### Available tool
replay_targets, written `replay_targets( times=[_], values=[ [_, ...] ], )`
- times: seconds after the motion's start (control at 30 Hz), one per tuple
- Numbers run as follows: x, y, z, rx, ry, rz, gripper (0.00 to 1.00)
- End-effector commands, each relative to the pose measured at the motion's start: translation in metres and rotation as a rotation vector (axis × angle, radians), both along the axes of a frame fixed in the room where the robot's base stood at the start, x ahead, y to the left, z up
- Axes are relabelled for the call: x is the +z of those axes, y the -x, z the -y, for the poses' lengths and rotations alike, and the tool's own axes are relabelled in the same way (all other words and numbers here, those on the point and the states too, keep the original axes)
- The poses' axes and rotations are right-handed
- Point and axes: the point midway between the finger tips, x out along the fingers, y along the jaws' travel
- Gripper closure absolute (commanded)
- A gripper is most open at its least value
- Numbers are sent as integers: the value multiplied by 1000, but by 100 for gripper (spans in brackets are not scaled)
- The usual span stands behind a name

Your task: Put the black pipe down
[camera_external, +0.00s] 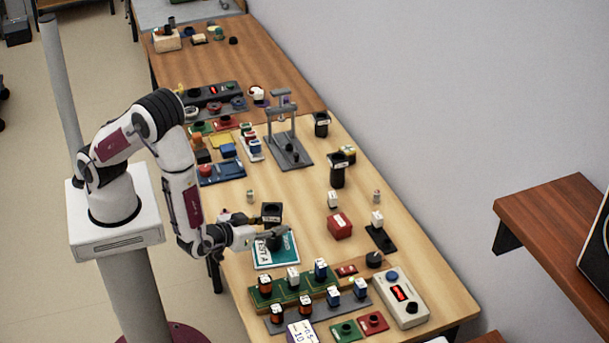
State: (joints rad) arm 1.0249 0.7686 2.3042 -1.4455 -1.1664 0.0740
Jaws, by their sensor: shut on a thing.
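My gripper (275,231) is shut around a black pipe (271,212) near the left edge of the wooden table. The pipe is roughly upright, and its top stands out above the fingers. Its dark lower part shows below them, over a teal and white booklet (262,262). The fingers hide the pipe's middle. I cannot tell whether its lower end touches the booklet. Two similar black tubes with white labels, one farther back (321,126) and one nearer (337,172), stand on the right side of the table.
A red box (340,225) stands right of the gripper. A green board with coils (292,289) and a white meter box (402,298) are in front. A grey stand (288,145) and a blue tray (222,171) are behind. Bare wood lies right of the booklet.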

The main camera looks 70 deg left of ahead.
Motion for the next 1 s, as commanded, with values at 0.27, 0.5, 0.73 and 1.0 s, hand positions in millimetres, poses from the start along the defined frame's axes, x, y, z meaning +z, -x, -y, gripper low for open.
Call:
replay_targets(
  times=[0.27,0.5,0.73,1.0],
  values=[
    [-3,0,0,0,0,0,52],
    [-3,0,0,0,0,0,52],
    [-1,0,0,0,0,0,52],
    [5,11,5,-2,0,0,52]
  ],
)
